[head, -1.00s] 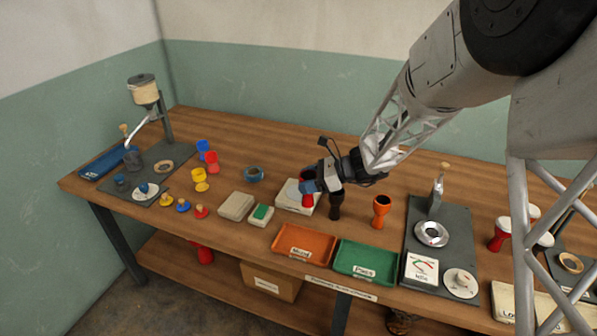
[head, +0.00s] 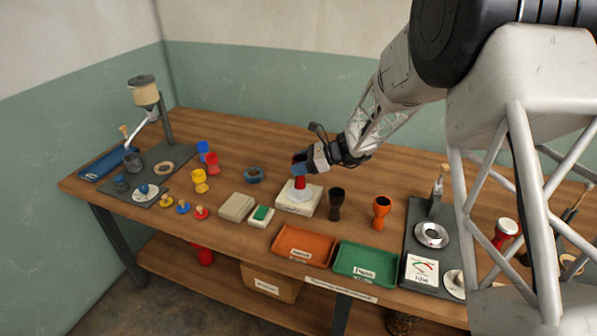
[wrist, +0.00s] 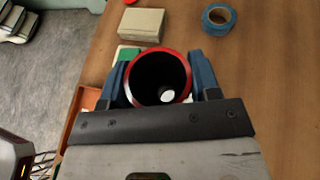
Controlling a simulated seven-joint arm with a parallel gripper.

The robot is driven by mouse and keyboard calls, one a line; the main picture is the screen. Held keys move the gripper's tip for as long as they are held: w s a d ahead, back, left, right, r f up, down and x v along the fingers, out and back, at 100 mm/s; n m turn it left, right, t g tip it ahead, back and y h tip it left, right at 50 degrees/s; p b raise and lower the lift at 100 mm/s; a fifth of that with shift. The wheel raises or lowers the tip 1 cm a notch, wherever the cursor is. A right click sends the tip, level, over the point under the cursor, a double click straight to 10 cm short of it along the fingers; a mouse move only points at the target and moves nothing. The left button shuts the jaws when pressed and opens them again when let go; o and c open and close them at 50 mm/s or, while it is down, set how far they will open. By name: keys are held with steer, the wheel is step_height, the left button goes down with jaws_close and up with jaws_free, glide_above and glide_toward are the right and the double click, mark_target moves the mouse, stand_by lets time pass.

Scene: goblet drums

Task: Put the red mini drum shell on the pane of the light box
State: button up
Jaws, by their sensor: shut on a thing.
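My gripper (head: 299,167) is shut on the red mini drum shell (head: 300,183), its blue fingers on either side of the upper cup. The shell looks upright. In the wrist view its red rim and dark open mouth (wrist: 160,75) sit between the fingers. The light box (head: 299,208) is a low cream box with a round white pane (head: 292,195) on top. The shell's foot is over the pane; I cannot tell whether it touches it. The gripper hides part of the shell.
A black goblet (head: 336,204) and an orange one (head: 381,211) stand right of the light box. An orange tray (head: 304,246) and a green tray (head: 365,262) lie in front. A blue tape roll (head: 254,175) and a beige block (head: 236,207) are to the left.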

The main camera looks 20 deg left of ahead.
steer(key=shift+w+a, duration=0.25)
steer(key=shift+w, duration=0.15)
steer(key=shift+f, duration=1.75)
steer(key=shift+f, duration=0.1)
steer(key=o, duration=0.9)
steer(key=shift+o, duration=0.2)
steer(key=v, duration=1.2)
